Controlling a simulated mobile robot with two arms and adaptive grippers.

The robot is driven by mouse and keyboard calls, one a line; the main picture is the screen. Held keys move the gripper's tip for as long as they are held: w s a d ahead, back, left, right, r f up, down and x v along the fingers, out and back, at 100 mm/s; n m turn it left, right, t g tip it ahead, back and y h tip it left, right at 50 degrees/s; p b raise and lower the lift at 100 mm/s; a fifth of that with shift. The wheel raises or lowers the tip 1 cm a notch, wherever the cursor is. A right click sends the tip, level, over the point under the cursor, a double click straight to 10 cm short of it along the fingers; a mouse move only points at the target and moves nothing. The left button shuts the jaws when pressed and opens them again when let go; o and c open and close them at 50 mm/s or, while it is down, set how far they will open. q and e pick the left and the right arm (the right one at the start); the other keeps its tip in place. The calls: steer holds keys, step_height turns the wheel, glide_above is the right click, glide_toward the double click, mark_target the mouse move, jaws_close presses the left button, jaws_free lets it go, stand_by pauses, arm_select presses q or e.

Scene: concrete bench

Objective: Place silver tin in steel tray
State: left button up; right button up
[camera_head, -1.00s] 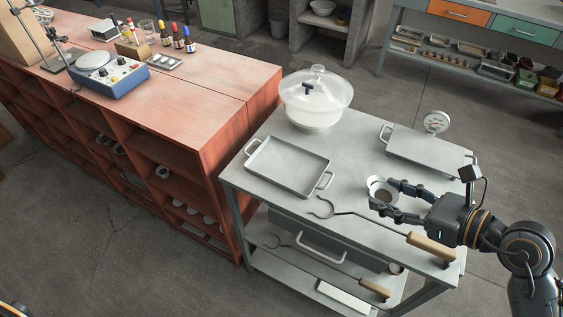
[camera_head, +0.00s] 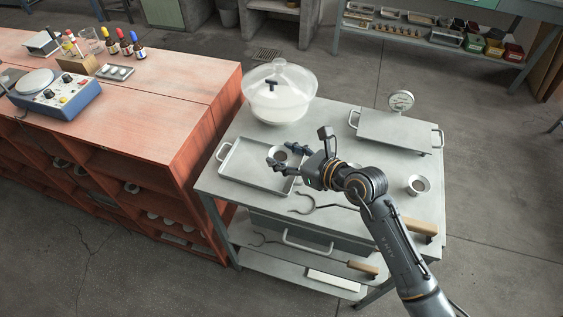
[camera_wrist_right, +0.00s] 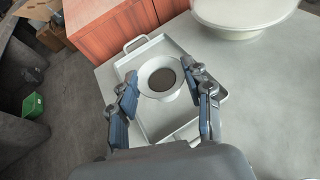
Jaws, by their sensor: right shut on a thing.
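The silver tin (camera_head: 279,154) is round and open-topped with a dark inside. My right gripper (camera_head: 281,156) is shut on it, one finger on each side. The tin is over the right half of the steel tray (camera_head: 238,162), a shallow rectangular tray with end handles on the cart top. In the right wrist view the tin (camera_wrist_right: 160,78) sits between the fingertips with the tray (camera_wrist_right: 155,118) behind it. I cannot tell how far the tin is above the tray floor. My left gripper is not in view.
A second metal cup (camera_head: 418,186) stands on the cart at right. A clear lidded vessel (camera_head: 280,95) stands behind the tray. A gauge device (camera_head: 395,130) is at the back right. Tongs (camera_head: 310,207) lie in front. A red bench (camera_head: 150,110) adjoins at left.

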steer(key=shift+w+a+f, duration=0.2)
steer(key=shift+w+f, duration=0.05)
steer(key=shift+f, duration=0.15)
steer(key=shift+w+a+f, duration=0.1)
steer(key=shift+w+f, duration=0.05)
steer(key=shift+f, duration=0.1)
step_height(320, 180, down, 2)
steer(key=shift+w+a+f, duration=0.1)
steer(key=shift+a+f, duration=0.05)
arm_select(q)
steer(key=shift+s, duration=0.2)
arm_select(e)
steer(key=shift+f, duration=0.55)
steer(key=o, duration=1.1)
steer(key=shift+f, duration=0.1)
